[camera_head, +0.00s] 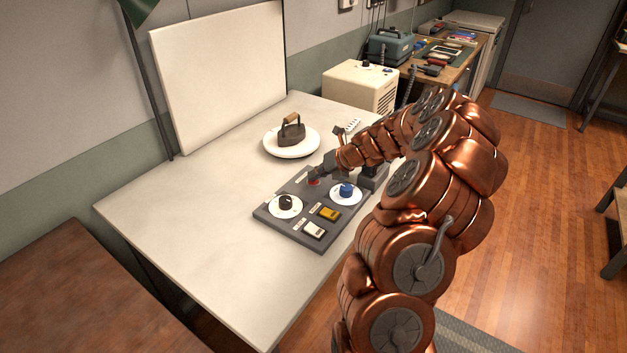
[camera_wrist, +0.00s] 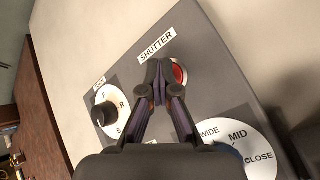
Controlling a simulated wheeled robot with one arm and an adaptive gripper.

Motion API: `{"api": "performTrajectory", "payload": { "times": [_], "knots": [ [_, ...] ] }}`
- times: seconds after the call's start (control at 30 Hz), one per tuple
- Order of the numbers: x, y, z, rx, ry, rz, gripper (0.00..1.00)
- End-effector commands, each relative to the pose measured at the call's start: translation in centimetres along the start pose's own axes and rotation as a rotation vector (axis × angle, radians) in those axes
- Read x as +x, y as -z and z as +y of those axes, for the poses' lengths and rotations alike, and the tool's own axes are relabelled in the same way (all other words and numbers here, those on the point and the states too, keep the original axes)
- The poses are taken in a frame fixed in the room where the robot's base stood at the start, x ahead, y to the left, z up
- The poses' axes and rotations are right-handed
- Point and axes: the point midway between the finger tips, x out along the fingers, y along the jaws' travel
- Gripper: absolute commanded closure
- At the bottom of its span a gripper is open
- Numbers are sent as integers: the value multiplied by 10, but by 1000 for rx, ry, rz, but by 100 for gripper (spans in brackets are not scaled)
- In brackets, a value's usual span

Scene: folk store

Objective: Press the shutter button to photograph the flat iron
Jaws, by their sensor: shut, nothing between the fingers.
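The flat iron (camera_head: 291,132) stands on a round white plate (camera_head: 272,149) on the white table. The grey control panel (camera_head: 274,221) lies in front of it. Its red shutter button (camera_head: 314,182) is at the far side, and shows in the wrist view (camera_wrist: 180,75) beside the SHUTTER label (camera_wrist: 157,45). My gripper (camera_wrist: 158,66) is shut and empty, its fingertips at the left edge of the button in that view and partly covering it. I cannot tell whether they touch it. In the head view my gripper (camera_head: 316,172) is right over the button area.
The panel also has a black-knobbed dial (camera_head: 286,202), a blue-knobbed dial (camera_head: 347,190), a yellow switch (camera_head: 329,213) and a white switch (camera_head: 314,230). A white backdrop board (camera_head: 220,70) stands behind the plate. A cream box (camera_head: 360,86) is at the back right. The table's left part is clear.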

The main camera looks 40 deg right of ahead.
Motion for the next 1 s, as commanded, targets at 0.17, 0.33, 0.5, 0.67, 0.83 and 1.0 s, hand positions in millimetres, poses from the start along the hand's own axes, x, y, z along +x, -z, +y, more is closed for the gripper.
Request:
{"api": "performTrajectory", "payload": {
  "times": [0.17, 0.33, 0.5, 0.67, 0.83, 1.0],
  "knots": [
    [0, 0, 0, 0, 0, 1, 100],
    [-3, -2, 3, 1, 0, 2, 100],
    [-8, -5, 6, 1, 0, 1, 100],
    [-12, -8, 8, 1, 0, 1, 100],
    [-12, -8, 9, 0, 0, 1, 100],
    [-12, -8, 8, 0, 0, 1, 100]
  ]
}}
